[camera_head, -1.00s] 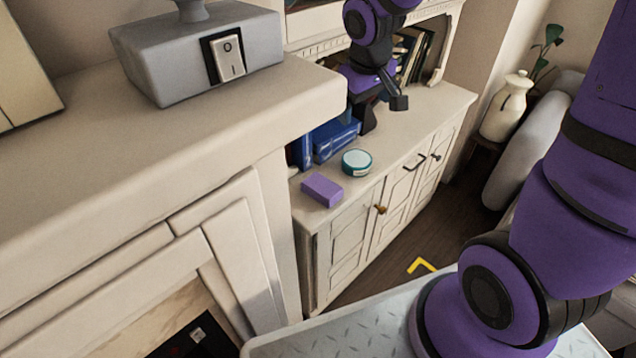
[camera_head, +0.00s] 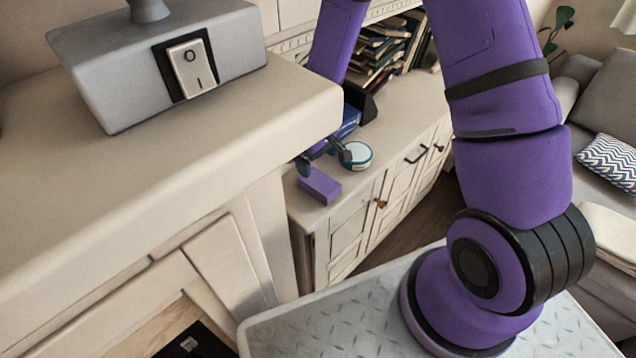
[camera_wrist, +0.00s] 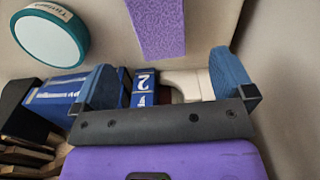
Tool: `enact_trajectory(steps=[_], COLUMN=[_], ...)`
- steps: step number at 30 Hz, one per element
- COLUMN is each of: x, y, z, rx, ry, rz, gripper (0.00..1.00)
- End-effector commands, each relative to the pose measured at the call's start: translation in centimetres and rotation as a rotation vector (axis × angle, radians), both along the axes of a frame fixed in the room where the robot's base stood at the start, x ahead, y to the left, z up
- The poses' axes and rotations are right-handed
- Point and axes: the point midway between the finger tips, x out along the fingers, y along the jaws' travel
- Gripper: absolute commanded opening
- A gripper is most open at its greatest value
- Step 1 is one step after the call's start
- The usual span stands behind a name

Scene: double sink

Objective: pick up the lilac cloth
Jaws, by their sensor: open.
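The lilac cloth (camera_head: 319,187) looks like a small folded block lying flat near the left end of the cabinet top. It also shows at the top of the wrist view (camera_wrist: 157,24), partly cut off by the frame edge. My gripper (camera_head: 325,160) is open and empty, low over the cabinet top just behind the cloth. In the wrist view its two fingers (camera_wrist: 162,88) are wide apart, and the cloth lies beyond the fingertips, roughly in line with the gap. I cannot tell whether the fingertips touch anything.
A round teal tin with a white lid (camera_head: 357,154) stands right of the cloth. Blue books (camera_wrist: 62,98) stand behind, close to the fingers. A thick mantel shelf (camera_head: 190,170) with a grey switch box (camera_head: 165,65) overhangs at left. The cabinet top (camera_head: 395,110) is clear farther right.

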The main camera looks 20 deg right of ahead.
Motion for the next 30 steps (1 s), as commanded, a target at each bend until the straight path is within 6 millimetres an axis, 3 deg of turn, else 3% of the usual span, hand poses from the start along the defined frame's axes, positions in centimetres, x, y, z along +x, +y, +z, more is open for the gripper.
enact_trajectory(steps=[6,14,24,30], x=[-0.1,-0.1,-0.3,-0.3], y=[0.0,-0.1,-0.1,-0.2], z=[-3.1,-4.6,-8.7,-9.4], rx=[-0.001,-0.001,-0.002,-0.001], ry=[0.003,0.000,0.001,0.000], rz=[0.000,0.001,0.001,0.000], gripper=[1.00,1.00,1.00,1.00])
